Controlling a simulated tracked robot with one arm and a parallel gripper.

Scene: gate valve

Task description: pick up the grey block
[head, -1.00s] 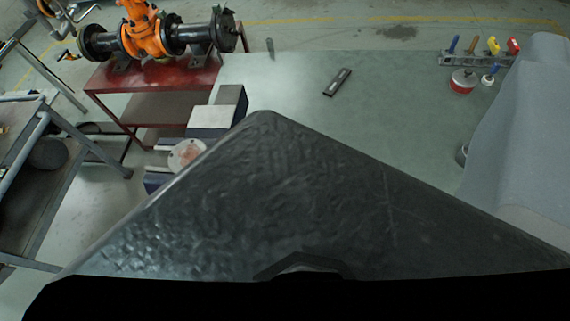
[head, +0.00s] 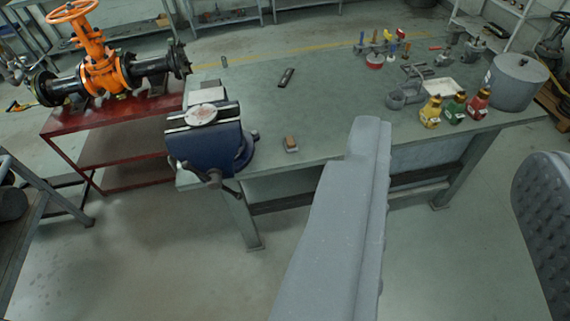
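No block in the head view is clearly the grey block. A small grey upright piece (head: 224,61) stands near the far left edge of the workbench (head: 330,110). A small block with a grey base and a tan top (head: 290,144) sits near the front edge, right of the vise. A blue vise (head: 212,145) is on the left end of the bench, with a pale round disc (head: 201,114) on top and a light grey piece (head: 205,95) behind it.
A dark flat bar (head: 286,77) lies mid-bench. Yellow (head: 430,113), green (head: 455,107) and red (head: 479,103) bottles and a grey pot (head: 516,82) stand at the right. An orange gate valve (head: 100,65) rests on a red table (head: 125,112). Open floor lies in front.

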